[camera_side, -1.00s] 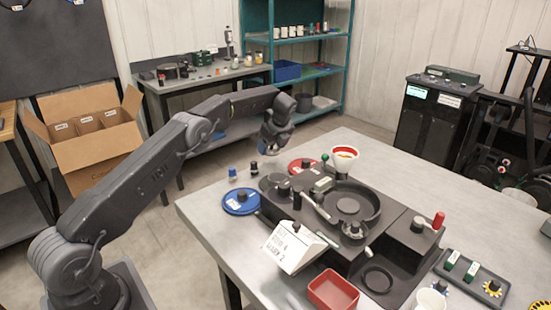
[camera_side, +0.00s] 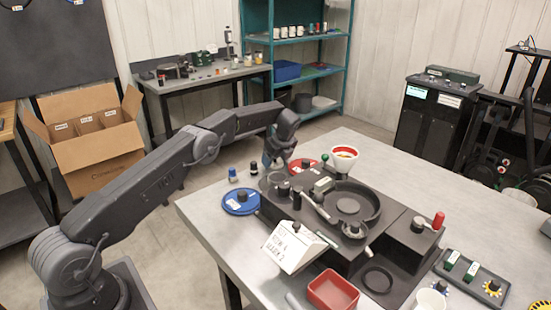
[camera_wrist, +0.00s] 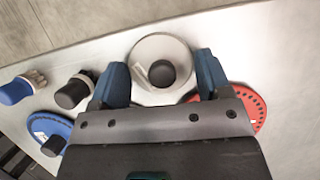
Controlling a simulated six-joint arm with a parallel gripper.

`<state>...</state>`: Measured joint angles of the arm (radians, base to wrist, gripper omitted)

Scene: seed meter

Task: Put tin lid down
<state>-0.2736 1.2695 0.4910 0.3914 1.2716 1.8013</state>
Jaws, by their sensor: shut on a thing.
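My gripper (camera_wrist: 162,75) shows from above in the wrist view, with a blue finger on each side of a pale round tin lid (camera_wrist: 146,48). The lid has a dark round knob in its middle, and the fingers are shut on it. In the side view my gripper (camera_side: 272,160) is low over the far left part of the grey table, beside the red disc. The lid cannot be made out there, and I cannot tell whether it touches the table.
A blue disc (camera_side: 240,208) and red disc (camera_wrist: 258,103) lie close by. The dark seed meter (camera_side: 345,205), white-and-red bowl (camera_side: 343,161) and red tray (camera_side: 332,292) occupy the table.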

